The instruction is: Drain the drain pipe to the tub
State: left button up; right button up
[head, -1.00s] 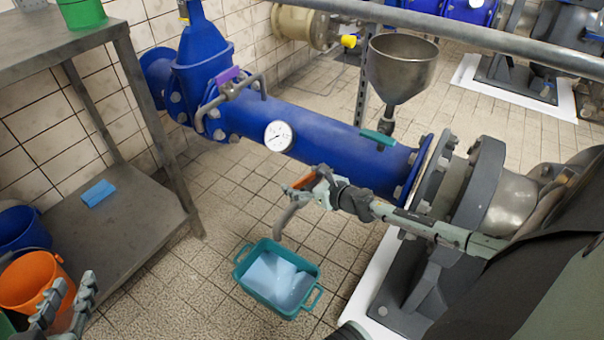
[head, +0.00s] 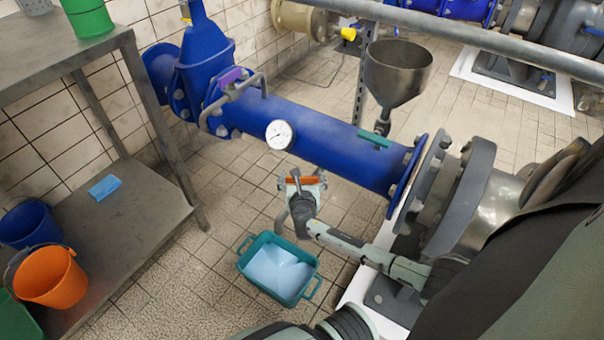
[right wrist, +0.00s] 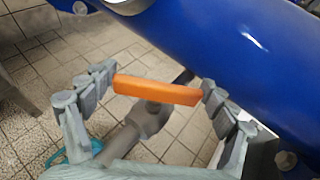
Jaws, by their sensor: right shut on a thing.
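The orange handle (head: 302,180) of the drain valve is below the big blue pipe (head: 320,138). My right gripper (head: 304,183) is shut on it. In the right wrist view the orange handle (right wrist: 157,90) spans between the two fingertips (right wrist: 158,88), with the grey drain pipe's body (right wrist: 148,118) behind it. The drain pipe's lower end (head: 281,216) shows partly behind my gripper, above the tub's far side. The teal tub (head: 257,282) stands on the floor below, with light blue contents. I cannot make out any flow. My left gripper is out of view.
A metal shelf (head: 135,205) stands at left with a blue cloth (head: 104,187). Blue (head: 28,222) and orange (head: 50,278) buckets are beside it. A steel funnel (head: 397,70) rises behind the pipe, and a pump flange (head: 465,195) is at right. Tiles around the tub are clear.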

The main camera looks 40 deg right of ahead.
jog(key=shift+w+a+m+g+h, duration=0.1)
jog(key=shift+m+g+h, duration=0.6)
jog(key=shift+m+h, duration=0.2)
jog(key=shift+m+g+h, duration=0.4)
jog(key=shift+m, duration=0.1)
jog(key=shift+m+g+h+b, duration=0.7)
jog(key=shift+m+g+h, duration=0.1)
jog(key=shift+m+g, duration=0.25)
jog(key=shift+m+g+h+b, duration=0.3)
jog(key=shift+m+g+b, duration=0.05)
jog(key=shift+m+g, duration=0.4)
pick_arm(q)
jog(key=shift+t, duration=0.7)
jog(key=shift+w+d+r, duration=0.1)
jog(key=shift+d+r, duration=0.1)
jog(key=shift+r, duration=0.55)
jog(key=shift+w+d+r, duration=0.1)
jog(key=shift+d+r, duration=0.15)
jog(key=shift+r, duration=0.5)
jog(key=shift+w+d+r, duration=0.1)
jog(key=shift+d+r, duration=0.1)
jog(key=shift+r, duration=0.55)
pick_arm(e)
jog(key=shift+m+g, duration=0.4)
jog(key=o, duration=1)
